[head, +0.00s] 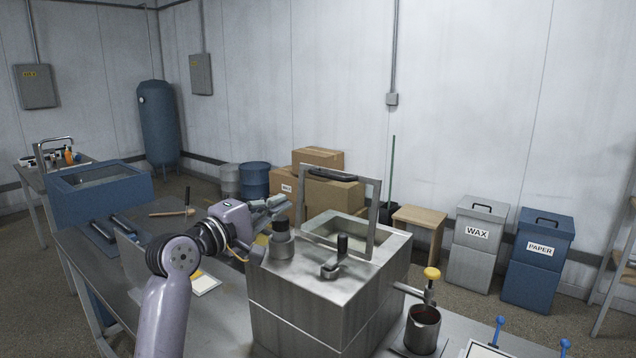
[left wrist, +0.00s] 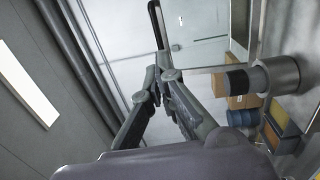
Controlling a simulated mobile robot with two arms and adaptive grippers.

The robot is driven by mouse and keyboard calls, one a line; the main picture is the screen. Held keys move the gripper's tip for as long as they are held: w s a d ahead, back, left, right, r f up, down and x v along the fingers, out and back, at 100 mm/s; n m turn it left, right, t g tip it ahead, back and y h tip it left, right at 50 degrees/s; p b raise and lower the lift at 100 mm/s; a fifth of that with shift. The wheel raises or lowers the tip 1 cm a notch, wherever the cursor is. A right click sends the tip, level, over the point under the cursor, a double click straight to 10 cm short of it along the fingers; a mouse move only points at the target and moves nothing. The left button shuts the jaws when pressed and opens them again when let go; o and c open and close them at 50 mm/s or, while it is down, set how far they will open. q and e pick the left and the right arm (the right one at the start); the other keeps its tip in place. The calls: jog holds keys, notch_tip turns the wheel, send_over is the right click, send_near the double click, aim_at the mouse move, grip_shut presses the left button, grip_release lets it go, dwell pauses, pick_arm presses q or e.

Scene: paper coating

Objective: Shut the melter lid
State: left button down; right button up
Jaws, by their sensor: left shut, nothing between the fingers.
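The steel melter (head: 330,295) stands on the bench at the centre of the head view. Its lid (head: 371,215), a metal frame with a dark handle (head: 333,174) along its top edge, stands raised, nearly upright, above the square opening (head: 333,231). My left gripper (head: 283,204) is shut and empty. In the head view it appears to the left of the lid, near the black-topped cylinder (head: 281,240) on the melter. Its closed fingers (left wrist: 160,78) also show in the left wrist view. Whether it touches the lid cannot be told. My right gripper is not in view.
A yellow-handled valve (head: 431,273) sits above a metal pot (head: 422,330) at right. A blue tub (head: 100,195) and a mallet (head: 172,212) are at left. Wax (head: 478,250) and paper bins (head: 539,262) stand behind.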

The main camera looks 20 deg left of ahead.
aim_at(326, 177)
pick_arm(q)
jog(key=p+x, duration=0.5)
jog(key=x, duration=0.8)
jog(key=shift+w+r, duration=0.1)
jog(key=shift+w, duration=0.1)
jog(key=shift+w+d, duration=0.15)
jog(key=shift+w, duration=0.1)
